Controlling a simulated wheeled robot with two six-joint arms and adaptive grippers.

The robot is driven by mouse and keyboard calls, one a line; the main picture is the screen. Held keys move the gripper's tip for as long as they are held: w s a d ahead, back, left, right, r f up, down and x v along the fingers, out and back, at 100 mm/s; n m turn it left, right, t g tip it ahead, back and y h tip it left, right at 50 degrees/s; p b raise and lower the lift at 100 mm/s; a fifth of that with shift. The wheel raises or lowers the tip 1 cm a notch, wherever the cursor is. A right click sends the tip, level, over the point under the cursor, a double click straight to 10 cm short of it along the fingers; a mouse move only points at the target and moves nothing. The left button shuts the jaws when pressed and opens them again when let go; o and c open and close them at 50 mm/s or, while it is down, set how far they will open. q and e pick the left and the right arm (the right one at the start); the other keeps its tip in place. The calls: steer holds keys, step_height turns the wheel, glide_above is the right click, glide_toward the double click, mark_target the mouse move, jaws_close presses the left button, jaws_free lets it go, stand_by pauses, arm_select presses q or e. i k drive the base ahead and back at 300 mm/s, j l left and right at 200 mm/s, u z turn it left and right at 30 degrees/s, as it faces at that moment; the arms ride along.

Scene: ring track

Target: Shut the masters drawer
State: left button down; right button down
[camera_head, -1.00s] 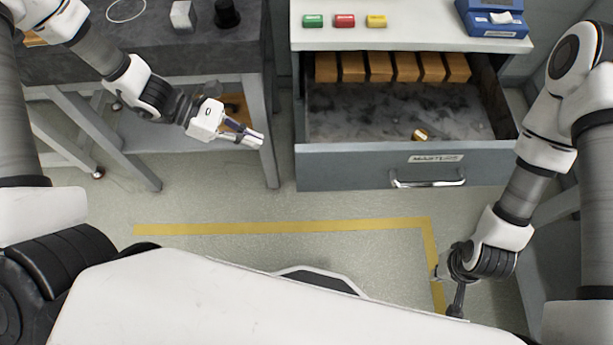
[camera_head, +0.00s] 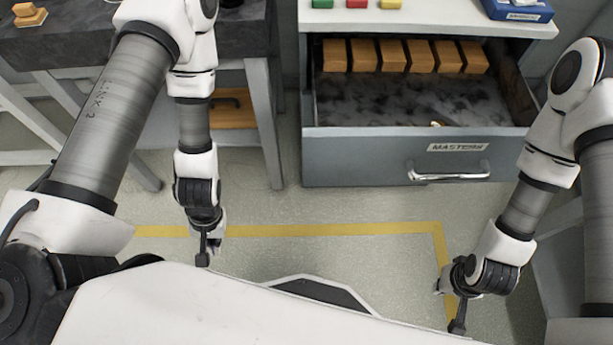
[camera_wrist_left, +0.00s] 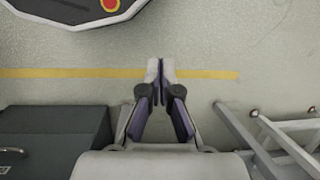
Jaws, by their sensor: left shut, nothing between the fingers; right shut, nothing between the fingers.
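The masters drawer (camera_head: 350,160) stands pulled out of the grey cabinet in the head view. Its front carries a label reading "MASTERS" and a silver bar handle (camera_head: 449,173). Inside are a row of several orange-brown blocks at the back and a small brass-coloured piece (camera_head: 437,124) near the front, partly hidden by the drawer front. My left gripper (camera_head: 203,258) points down over the floor, left of the drawer and apart from it. The left wrist view shows its fingers (camera_wrist_left: 160,72) together and empty. My right gripper (camera_head: 457,325) is shut, low over the floor in front of the drawer, not touching it.
The cabinet top (camera_head: 420,22) holds green, red and yellow blocks and a blue device (camera_head: 518,9). A dark workbench (camera_head: 70,45) with grey legs stands at the left. Open floor with a yellow line (camera_head: 300,229) lies before the drawer.

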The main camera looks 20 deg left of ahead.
mark_target(377, 97)
steer(key=k+l, duration=0.15)
steer(key=l, duration=0.25)
steer(key=k+l, duration=0.15)
steer(key=l, duration=0.2)
steer(key=k+l, duration=0.15)
steer(key=l, duration=0.25)
steer(key=k+l, duration=0.15)
steer(key=l, duration=0.2)
